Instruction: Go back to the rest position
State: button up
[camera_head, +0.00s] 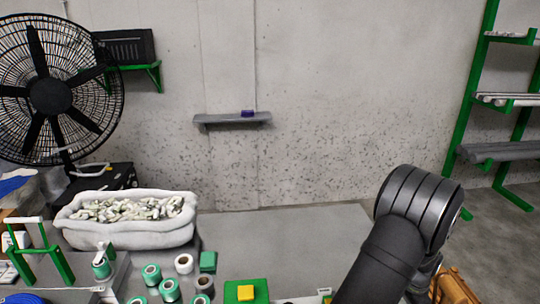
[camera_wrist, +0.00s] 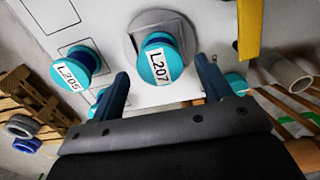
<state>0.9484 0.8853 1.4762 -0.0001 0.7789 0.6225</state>
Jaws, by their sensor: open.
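My gripper (camera_wrist: 162,68) shows in the wrist view with its two dark blue fingers wide apart and nothing held between them. A teal round piece labelled L207 (camera_wrist: 158,64) appears in line with the gap between the fingers, on a pale panel (camera_wrist: 110,22). I cannot tell how far beyond the fingertips it is. Another teal piece labelled L205 (camera_wrist: 73,70) is to the left of the fingers. In the head view, my black arm fills the lower right and the gripper's fingers are out of sight.
In the head view, a white tub (camera_head: 125,238) of small pale pieces stands at left, with several green and white rolls (camera_head: 152,274) in front. A black fan (camera_head: 50,95) and a green shelf rack (camera_head: 470,100) flank the wall. The grey surface (camera_head: 290,245) at centre is clear.

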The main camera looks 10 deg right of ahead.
jog(key=shift+r, duration=0.35)
jog(key=shift+f, duration=0.1)
